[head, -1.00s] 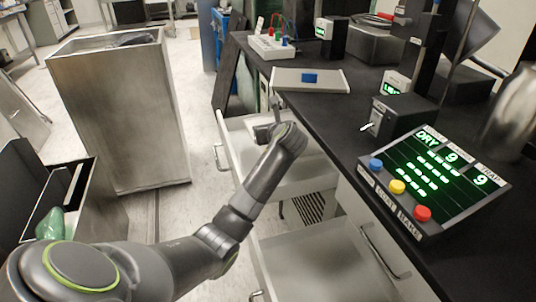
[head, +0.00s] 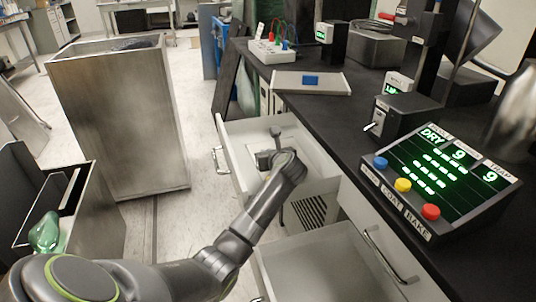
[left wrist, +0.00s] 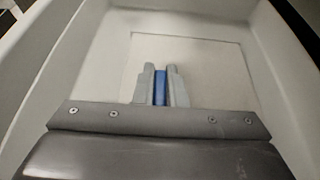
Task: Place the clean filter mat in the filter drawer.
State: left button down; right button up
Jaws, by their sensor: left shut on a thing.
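My left gripper (head: 268,160) reaches down into the upper open white drawer (head: 236,180). In the left wrist view its fingers (left wrist: 160,88) are shut on a blue upright tab (left wrist: 160,87). The tab stands over a pale square mat (left wrist: 205,58), which looks like the filter mat. The mat lies within the drawer walls (left wrist: 75,50), at or just above the floor; I cannot tell if it touches. In the head view the mat is partly hidden behind my gripper and wrist. My right gripper is not in view.
A lower drawer (head: 300,258) is also open. On the black counter sit a flat grey panel with a blue block (head: 311,79), a control box with lit display (head: 440,170) and a small dark box (head: 402,118). A tall metal bin (head: 120,125) stands left.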

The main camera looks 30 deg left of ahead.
pick_arm(q)
jog(key=c, duration=1.5)
grip_release()
jog(key=shift+f, duration=0.1)
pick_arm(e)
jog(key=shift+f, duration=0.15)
